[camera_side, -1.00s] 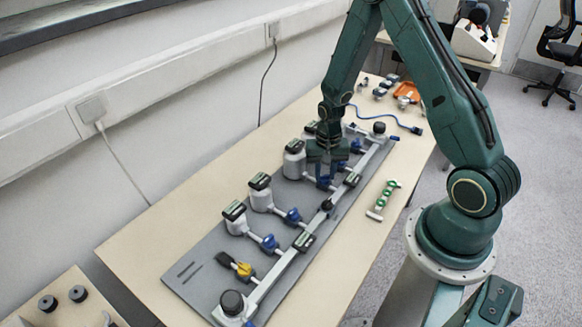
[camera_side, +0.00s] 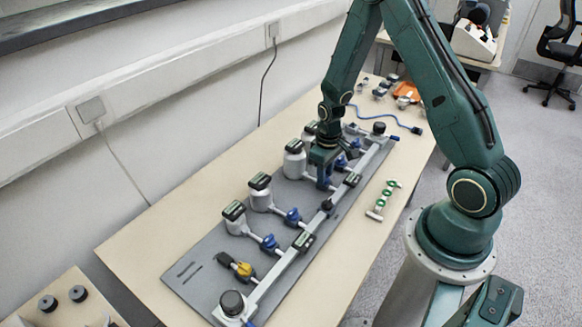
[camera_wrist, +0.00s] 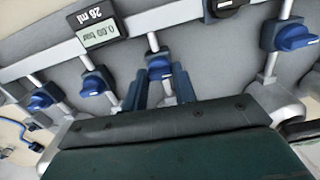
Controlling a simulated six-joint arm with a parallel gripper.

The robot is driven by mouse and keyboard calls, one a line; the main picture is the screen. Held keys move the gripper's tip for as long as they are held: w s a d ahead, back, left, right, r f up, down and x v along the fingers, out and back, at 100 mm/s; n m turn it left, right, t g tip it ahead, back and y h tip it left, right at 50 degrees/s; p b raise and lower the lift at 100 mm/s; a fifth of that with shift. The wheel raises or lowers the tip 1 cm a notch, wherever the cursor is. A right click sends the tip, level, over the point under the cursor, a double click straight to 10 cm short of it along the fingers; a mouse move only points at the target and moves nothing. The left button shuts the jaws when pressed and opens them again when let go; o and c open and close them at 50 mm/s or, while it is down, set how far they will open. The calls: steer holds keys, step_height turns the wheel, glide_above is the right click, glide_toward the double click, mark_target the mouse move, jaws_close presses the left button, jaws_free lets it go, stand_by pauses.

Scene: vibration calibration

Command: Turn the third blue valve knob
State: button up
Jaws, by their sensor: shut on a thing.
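A row of blue valve knobs runs along a grey panel (camera_side: 200,262) on the table. Two knobs, the nearest blue one (camera_side: 269,243) and the one behind it (camera_side: 293,216), stand clear of my gripper in the side view. My gripper (camera_side: 325,180) points down and is shut on the third blue knob from the near end. In the wrist view the third blue knob (camera_wrist: 158,66) sits between the two blue fingers. Another blue knob (camera_wrist: 92,83) is close to its left, and one (camera_wrist: 292,37) is to the right.
A yellow valve (camera_side: 244,270) is at the panel's near end. White bottles (camera_side: 294,160) line the panel's left side, and a pipe with small displays (camera_wrist: 97,28) runs along it. A green-and-white part (camera_side: 382,202) lies on the table to the right.

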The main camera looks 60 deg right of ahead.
steer(key=shift+n, duration=0.4)
steer(key=o, duration=1)
steer(key=shift+c, duration=0.2)
steer(key=shift+r, duration=0.15)
step_height(320, 180, up, 14)
steer(key=shift+f, duration=0.2)
stand_by(0.4)
